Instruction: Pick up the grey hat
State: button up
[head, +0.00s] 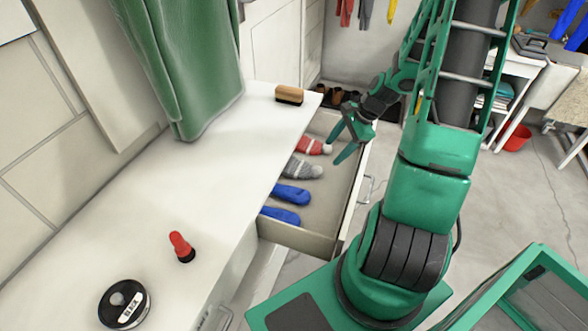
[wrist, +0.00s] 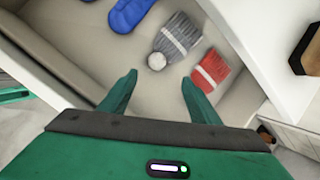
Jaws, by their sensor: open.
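The grey hat (head: 301,168) is a striped knit hat with a pale pompom, lying in an open drawer between a red hat and blue items. It also shows in the wrist view (wrist: 178,37), its pompom toward me. My gripper (head: 343,146) is open and empty above the drawer, to the right of the hats. In the wrist view its two fingers (wrist: 158,86) are apart, with the grey hat's pompom just beyond the gap between their tips. Nothing is between the fingers.
A red hat (head: 313,146) and blue items (head: 290,194) lie beside the grey hat. The drawer walls (head: 300,238) surround them. The white countertop (head: 130,210) overhangs at the left, with a brush (head: 289,95) near its edge. The drawer floor on the right is bare.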

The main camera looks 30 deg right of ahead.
aim_at(320, 168)
jog(key=x, duration=0.5)
jog(key=shift+w+a+f, duration=0.1)
jog(key=shift+a+f, duration=0.05)
jog(key=shift+f, duration=0.15)
jog(key=shift+s+a+x, duration=0.1)
jog(key=shift+x, duration=1.2)
jog(key=shift+s+a+x, duration=0.1)
jog(key=shift+x, duration=1.15)
jog(key=c, duration=1.1)
jog(key=shift+o, duration=0.2)
